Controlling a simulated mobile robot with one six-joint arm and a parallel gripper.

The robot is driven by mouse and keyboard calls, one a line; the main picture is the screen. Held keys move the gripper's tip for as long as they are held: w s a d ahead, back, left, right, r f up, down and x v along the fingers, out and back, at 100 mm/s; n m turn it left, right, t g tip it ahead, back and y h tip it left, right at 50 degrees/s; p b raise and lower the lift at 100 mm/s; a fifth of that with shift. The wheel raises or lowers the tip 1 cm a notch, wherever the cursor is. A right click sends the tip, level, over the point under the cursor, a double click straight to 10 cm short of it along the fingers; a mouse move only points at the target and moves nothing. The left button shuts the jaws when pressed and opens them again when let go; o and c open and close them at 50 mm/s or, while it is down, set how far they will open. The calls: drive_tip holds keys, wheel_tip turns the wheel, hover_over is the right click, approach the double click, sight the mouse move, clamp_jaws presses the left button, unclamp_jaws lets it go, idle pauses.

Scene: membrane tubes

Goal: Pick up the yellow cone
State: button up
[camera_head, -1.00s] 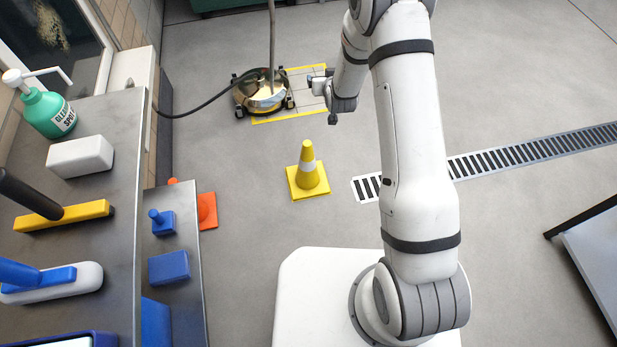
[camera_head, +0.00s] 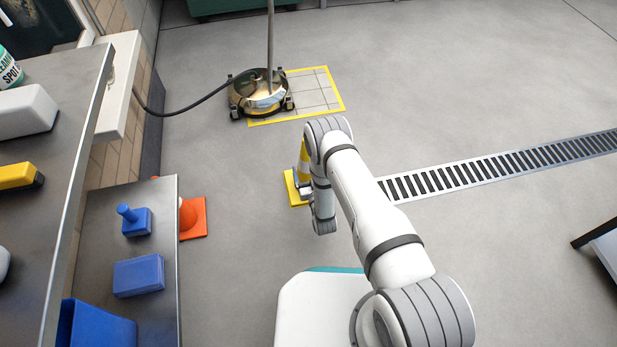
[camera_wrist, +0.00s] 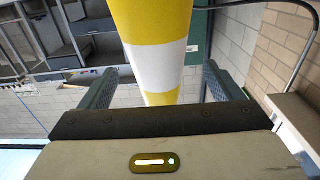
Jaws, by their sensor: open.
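The yellow cone (camera_head: 293,187) with a white band stands on the floor on its square yellow base. In the head view my arm's wrist hides much of it. In the wrist view the cone (camera_wrist: 152,22) fills the upper middle, its white band and yellow parts passing between my fingers. My gripper (camera_wrist: 160,80) is open, one finger on each side of the cone, with a gap showing on both sides. In the head view my gripper (camera_head: 305,190) is low beside the cone, mostly hidden behind my wrist.
An orange cone (camera_head: 199,222) stands left, partly under a metal shelf (camera_head: 165,265) holding blue items. A floor-cleaning machine (camera_head: 258,92) with a hose stands behind on a yellow-edged patch. A drain grate (camera_head: 480,172) runs to the right. The surrounding floor is mostly clear.

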drive_tip(key=b+x, duration=0.3)
drive_tip(key=x, duration=0.3)
drive_tip(key=shift+w, duration=0.35)
drive_tip(key=shift+c, duration=0.5)
drive_tip(key=shift+f, duration=0.1)
drive_tip(key=c, duration=1.6)
drive_tip(key=shift+c, duration=0.4)
drive_tip(key=shift+c, duration=0.2)
